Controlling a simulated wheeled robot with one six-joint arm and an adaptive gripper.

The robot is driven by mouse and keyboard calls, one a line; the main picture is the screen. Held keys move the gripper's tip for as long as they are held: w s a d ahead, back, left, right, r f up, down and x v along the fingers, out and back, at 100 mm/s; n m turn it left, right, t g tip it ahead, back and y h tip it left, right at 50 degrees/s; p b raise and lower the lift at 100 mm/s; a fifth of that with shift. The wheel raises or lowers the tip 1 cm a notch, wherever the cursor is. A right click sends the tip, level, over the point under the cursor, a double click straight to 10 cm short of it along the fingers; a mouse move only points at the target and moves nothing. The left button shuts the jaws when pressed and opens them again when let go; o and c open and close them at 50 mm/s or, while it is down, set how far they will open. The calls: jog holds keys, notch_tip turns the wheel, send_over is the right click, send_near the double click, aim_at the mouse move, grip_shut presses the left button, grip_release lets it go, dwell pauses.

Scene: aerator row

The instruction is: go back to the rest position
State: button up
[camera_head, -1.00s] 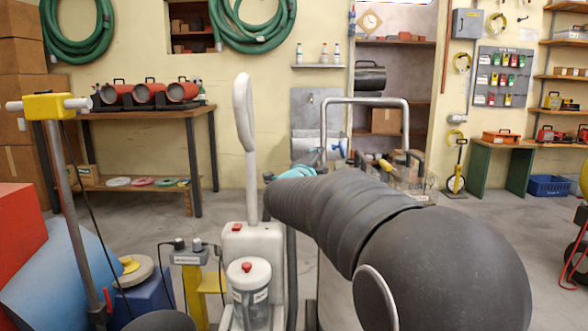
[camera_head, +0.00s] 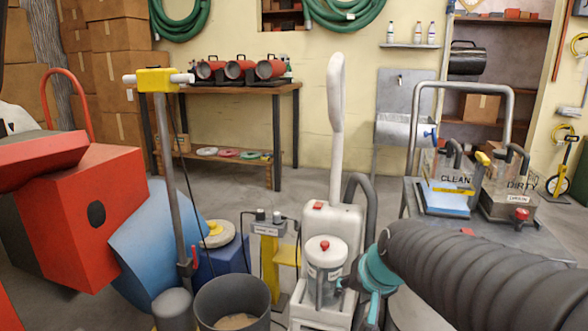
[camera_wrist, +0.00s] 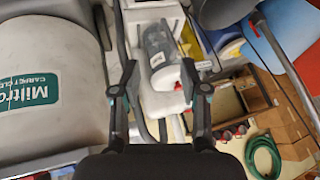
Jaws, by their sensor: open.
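My gripper (camera_wrist: 160,82) is open in the wrist view, its two dark fingers apart with nothing held between them. In the head view my gripper (camera_head: 374,278) shows as teal and grey parts at the end of my ribbed dark arm, at the lower right. It appears in front of the right side of a white upright machine (camera_head: 340,225) with a clear canister (camera_head: 324,268); whether it touches cannot be told. The same machine shows beyond the fingers in the wrist view (camera_wrist: 158,100).
A cart (camera_head: 490,232) with tanks marked CLEAN (camera_head: 450,195) and DIRTY (camera_head: 508,200) stands right. A red box-shaped unit (camera_head: 95,215), grey bin (camera_head: 232,305) and yellow-headed pole (camera_head: 172,170) stand left. A large carpet cleaner (camera_wrist: 50,75) is close in the wrist view. Floor behind is clear.

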jog(key=s+d+n+h, duration=0.1)
jog(key=s+d, duration=0.1)
jog(key=s, duration=0.6)
jog(key=s+d+r+n+h+p, duration=0.1)
jog(key=s+d, duration=0.1)
jog(key=s, duration=0.6)
jog(key=shift+s+g, duration=0.4)
jog(key=shift+r, duration=0.1)
